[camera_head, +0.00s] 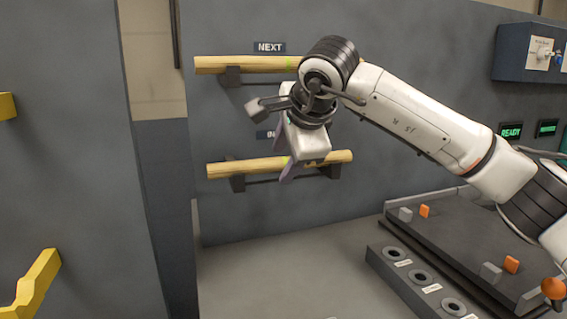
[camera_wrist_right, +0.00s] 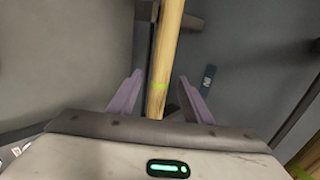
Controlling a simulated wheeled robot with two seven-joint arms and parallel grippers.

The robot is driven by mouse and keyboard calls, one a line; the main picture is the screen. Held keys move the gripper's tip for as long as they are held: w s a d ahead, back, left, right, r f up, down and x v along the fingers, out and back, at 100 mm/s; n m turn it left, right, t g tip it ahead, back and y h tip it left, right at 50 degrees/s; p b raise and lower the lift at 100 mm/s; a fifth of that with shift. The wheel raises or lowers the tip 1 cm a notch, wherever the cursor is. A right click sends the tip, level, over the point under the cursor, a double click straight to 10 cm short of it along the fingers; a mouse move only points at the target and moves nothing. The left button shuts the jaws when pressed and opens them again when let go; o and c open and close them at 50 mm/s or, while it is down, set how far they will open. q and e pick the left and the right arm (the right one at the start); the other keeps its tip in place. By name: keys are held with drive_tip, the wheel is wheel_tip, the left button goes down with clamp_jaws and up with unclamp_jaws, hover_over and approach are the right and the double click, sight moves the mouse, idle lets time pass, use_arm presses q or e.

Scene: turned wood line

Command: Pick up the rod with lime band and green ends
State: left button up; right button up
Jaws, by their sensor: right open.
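A pale wooden rod (camera_head: 240,168) lies across dark brackets on the grey wall, with a lime band near its middle. I cannot make out green ends on it. A second, similar rod (camera_head: 225,64) with a lime patch lies on brackets above it, under the NEXT sign. My right gripper (camera_head: 285,158) is open at the middle of the lower rod. A gap shows on each side. My left gripper is not in view.
The NEXT sign (camera_head: 269,47) is on the wall; a lower sign is partly hidden by my gripper. A dark bench fixture (camera_head: 450,245) with orange and grey blocks and a row of round holes (camera_head: 420,277) stand at right. Yellow bars (camera_head: 38,280) are at left.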

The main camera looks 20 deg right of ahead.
clamp_jaws()
drive_tip(key=shift+r, duration=0.1)
